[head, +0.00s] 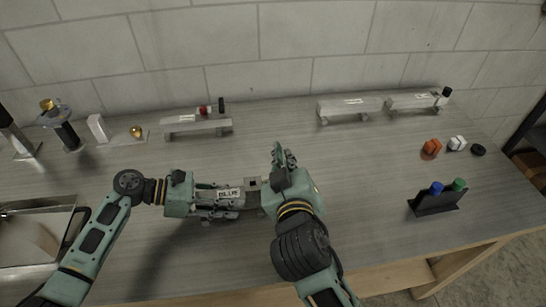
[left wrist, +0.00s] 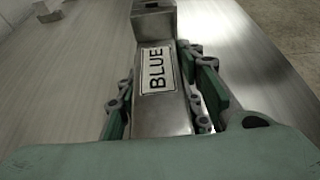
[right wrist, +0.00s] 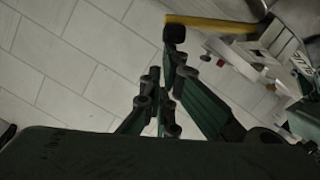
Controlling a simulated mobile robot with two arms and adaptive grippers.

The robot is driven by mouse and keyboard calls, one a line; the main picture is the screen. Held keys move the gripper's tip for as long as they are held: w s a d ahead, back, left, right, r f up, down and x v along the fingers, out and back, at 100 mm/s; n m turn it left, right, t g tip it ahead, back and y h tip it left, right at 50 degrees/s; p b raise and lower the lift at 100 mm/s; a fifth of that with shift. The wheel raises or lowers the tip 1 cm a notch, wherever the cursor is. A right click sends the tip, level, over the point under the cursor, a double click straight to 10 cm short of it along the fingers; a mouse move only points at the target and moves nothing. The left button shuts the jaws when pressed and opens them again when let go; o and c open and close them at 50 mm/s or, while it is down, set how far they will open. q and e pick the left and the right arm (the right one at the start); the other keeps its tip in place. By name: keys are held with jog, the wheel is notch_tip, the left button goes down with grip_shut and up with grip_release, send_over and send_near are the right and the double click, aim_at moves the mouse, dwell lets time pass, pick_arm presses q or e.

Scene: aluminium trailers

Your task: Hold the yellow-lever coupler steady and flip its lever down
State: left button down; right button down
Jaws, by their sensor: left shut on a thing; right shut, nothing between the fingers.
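The coupler is a grey metal bar labelled BLUE (head: 231,194), lying near the middle of the bench; its label also shows in the left wrist view (left wrist: 155,70). My left gripper (head: 222,205) is shut on this bar, one finger on each side. The yellow lever (right wrist: 212,24) with a black end knob (right wrist: 174,33) shows in the right wrist view, sticking out from the coupler; I cannot make it out in the head view. My right gripper (head: 283,155) is shut and empty beside the coupler's right end. Its fingertips (right wrist: 160,95) look close to the knob; contact is unclear.
Several grey bars, including a left one (head: 197,125) and a right one (head: 350,107), stand along the back. The bench between is clear.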

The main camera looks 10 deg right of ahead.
jog(key=shift+d+f+m+y, duration=0.35)
jog(key=shift+d+f+m, duration=0.6)
jog(key=shift+d, duration=0.2)
jog(key=shift+d+f+m+y, duration=0.35)
jog(key=shift+d+f+m, duration=0.55)
jog(key=shift+d, duration=0.2)
jog(key=v, duration=0.7)
jog(key=shift+s, duration=0.2)
jog(key=shift+r, duration=0.1)
pick_arm(q)
jog(key=c, duration=1.1)
grip_release()
